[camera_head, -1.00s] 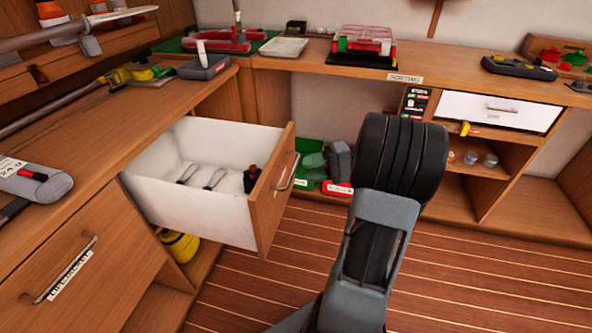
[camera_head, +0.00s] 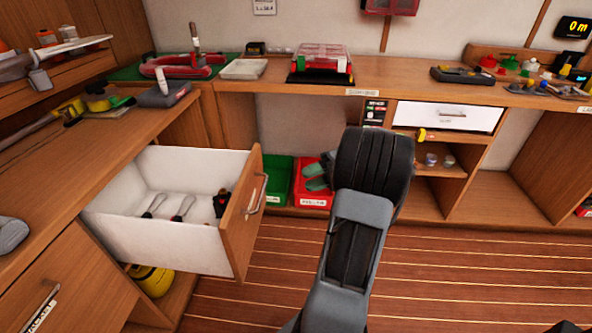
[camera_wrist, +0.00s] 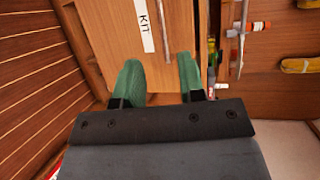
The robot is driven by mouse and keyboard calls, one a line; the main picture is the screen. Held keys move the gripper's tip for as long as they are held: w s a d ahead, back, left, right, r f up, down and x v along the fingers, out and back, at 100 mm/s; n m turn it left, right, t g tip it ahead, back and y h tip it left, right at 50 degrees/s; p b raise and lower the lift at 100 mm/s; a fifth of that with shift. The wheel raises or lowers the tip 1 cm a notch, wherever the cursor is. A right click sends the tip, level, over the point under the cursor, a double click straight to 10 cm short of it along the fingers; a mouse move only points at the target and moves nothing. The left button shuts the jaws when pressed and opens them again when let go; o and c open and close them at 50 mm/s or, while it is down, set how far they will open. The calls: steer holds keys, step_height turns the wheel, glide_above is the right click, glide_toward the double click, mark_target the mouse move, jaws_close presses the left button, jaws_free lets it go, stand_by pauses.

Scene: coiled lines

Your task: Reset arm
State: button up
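My arm (camera_head: 355,235), in grey and black links, rises in the middle of the head view. A wooden front with a "KIT" label (camera_wrist: 146,25) lies beyond the fingers. I cannot tell its distance from them.
An open white drawer (camera_head: 160,225) juts out at left, with several tools inside. Green (camera_head: 277,185) and red (camera_head: 312,185) bins stand under the back counter (camera_head: 270,75). A yellow object (camera_head: 150,280) sits below the drawer. The striped floor (camera_head: 450,270) at right is clear.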

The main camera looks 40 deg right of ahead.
steer(key=shift+a+r, duration=0.1)
steer(key=s+a+r+n+g+h+p, duration=0.1)
steer(key=s+a+r+n+h+p, duration=0.1)
steer(key=a+r+h+p, duration=0.5)
steer(key=s+a+r+n+g+h+p, duration=0.1)
steer(key=a+r+n+h+p, duration=0.3)
steer(key=a+r+p, duration=1)
steer(key=a+h+p, duration=0.2)
steer(key=h+p, duration=0.1)
steer(key=p, duration=0.1)
steer(key=shift+s+a+r+g, duration=0.35)
steer(key=shift+r+g, duration=0.05)
steer(key=shift+a, duration=0.1)
